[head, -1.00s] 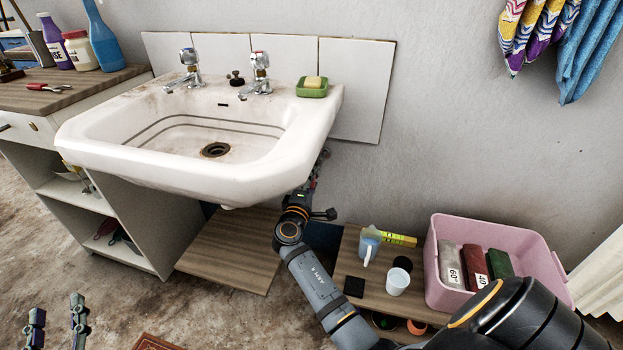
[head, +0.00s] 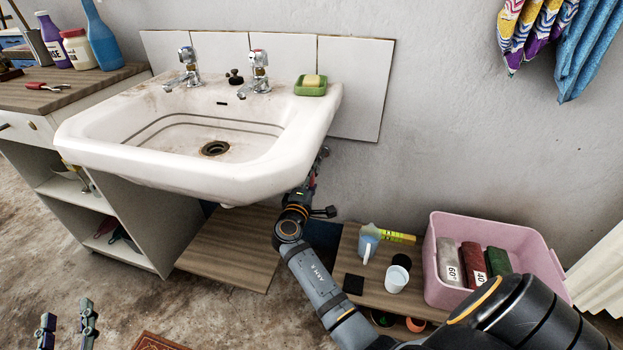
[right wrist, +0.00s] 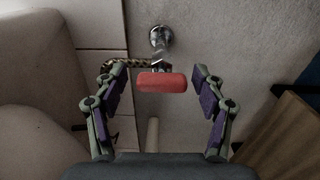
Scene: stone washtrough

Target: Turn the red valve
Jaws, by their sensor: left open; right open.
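The red valve (right wrist: 162,81) shows in the right wrist view as a red bar-shaped handle on a metal fitting at the wall, under the sink. My right gripper (right wrist: 160,97) is open, with one finger on each side of the handle and a visible gap on both sides. My left gripper (head: 67,326) is open and empty at the bottom left, low over the floor.
The white sink (head: 100,160) hangs above the right arm. A wooden board (head: 235,250) lies below it. A braided hose (right wrist: 115,66) runs beside the valve.

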